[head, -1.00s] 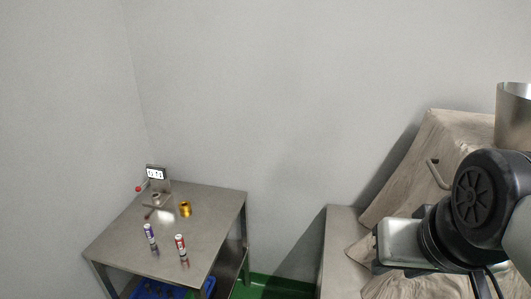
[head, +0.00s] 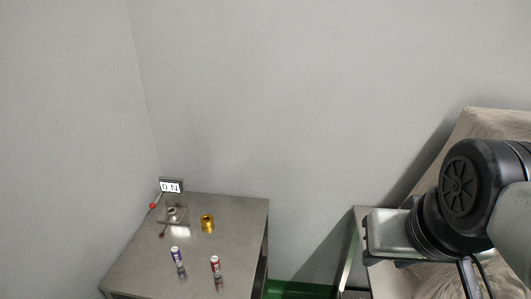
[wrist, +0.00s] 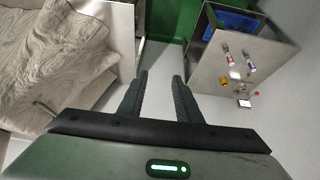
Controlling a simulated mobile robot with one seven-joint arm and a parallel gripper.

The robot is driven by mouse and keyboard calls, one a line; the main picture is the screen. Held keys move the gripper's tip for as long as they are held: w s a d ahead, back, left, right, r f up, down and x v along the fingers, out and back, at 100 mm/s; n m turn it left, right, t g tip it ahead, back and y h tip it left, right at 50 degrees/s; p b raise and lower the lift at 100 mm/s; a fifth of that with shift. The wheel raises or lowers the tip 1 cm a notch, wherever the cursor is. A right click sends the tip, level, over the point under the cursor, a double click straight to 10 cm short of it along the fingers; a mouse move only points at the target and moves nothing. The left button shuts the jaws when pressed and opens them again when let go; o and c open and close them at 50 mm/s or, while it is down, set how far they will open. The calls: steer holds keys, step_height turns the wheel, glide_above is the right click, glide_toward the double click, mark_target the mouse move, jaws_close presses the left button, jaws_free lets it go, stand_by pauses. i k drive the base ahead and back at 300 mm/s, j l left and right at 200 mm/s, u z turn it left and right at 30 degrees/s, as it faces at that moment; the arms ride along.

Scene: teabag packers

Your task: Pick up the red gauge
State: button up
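The red gauge (head: 215,264) looks like a small red and white cylinder standing upright on the steel table (head: 240,222), near its front right. A similar purple and white cylinder (head: 177,256) stands to its left. The wrist view shows the red gauge (wrist: 228,57) right of and apart from my gripper, with the purple cylinder (wrist: 250,65) beyond it. My gripper (wrist: 159,78) is open and empty, its two fingers spread over the floor gap left of the table. In the head view, my arm is at the right, well away from the gauge.
A gold ring-like part (head: 207,223) and a stand with a digital display (head: 171,186) and red knob are at the table's back. A blue crate (wrist: 233,20) sits under the table. A cloth-covered object (head: 487,128) stands at the right.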

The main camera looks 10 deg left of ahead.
mark_target(215, 264)
steer(key=i+j, duration=0.1)
steer(key=j, duration=1.2)
steer(key=i+j, duration=0.15)
steer(key=j, duration=0.55)
